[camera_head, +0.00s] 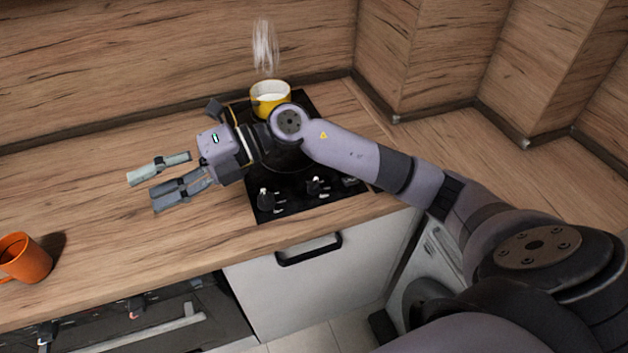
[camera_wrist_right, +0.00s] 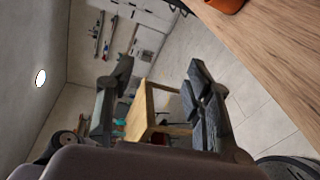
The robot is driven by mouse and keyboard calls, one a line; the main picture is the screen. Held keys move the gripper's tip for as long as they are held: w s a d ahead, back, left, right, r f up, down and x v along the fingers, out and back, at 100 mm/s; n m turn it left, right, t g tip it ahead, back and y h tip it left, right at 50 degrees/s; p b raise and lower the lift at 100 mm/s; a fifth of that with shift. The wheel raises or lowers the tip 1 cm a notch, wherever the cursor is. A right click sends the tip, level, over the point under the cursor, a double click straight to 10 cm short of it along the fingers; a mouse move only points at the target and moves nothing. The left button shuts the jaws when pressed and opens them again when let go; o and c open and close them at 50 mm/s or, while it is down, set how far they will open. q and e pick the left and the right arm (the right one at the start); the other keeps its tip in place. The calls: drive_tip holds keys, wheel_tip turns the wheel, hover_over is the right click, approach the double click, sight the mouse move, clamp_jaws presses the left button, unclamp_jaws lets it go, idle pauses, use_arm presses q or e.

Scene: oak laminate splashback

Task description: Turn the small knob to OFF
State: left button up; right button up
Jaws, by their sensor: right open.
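The black hob (camera_head: 285,208) is set into the wooden counter, with a left knob (camera_head: 265,199) and a right knob (camera_head: 314,186) along its front edge. The right knob looks a little smaller; their settings are too small to read. My right gripper (camera_head: 145,191) is open and empty above the counter, left of the hob and apart from both knobs. Its forearm crosses over the hob and hides part of the cooking surface. In the right wrist view the open fingers (camera_wrist_right: 162,78) point out over the room, and no knob shows there. My left gripper is out of view.
A yellow pot (camera_head: 270,98) with white contents steams at the back of the hob. An orange mug (camera_head: 24,258) stands on the counter at the far left. The counter (camera_head: 75,185) between mug and gripper is clear. A black drawer handle (camera_head: 308,248) sits below the hob.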

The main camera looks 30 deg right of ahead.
drive_tip(key=w+d+f+n+g+h, duration=0.1)
drive_tip(key=d+f+h, duration=0.2)
drive_tip(key=d, duration=0.2)
drive_tip(key=w+d+f+h, duration=0.1)
drive_tip(key=d+f+h, duration=0.2)
drive_tip(key=d+h, duration=0.15)
drive_tip(key=m+g+h, duration=0.2)
drive_tip(key=m+h, duration=0.1)
drive_tip(key=h, duration=0.5)
approach(314, 181)
drive_tip(key=f+p, duration=0.1)
drive_tip(key=f, duration=0.1)
drive_tip(key=f+p, duration=0.1)
drive_tip(key=f, duration=0.2)
drive_tip(key=f+p, duration=0.2)
drive_tip(key=f, duration=0.1)
drive_tip(key=shift+s+a+f, duration=0.2)
drive_tip(key=shift+s+a, duration=0.1)
drive_tip(key=shift+f, duration=0.8)
drive_tip(key=shift+c, duration=0.2)
clamp_jaws()
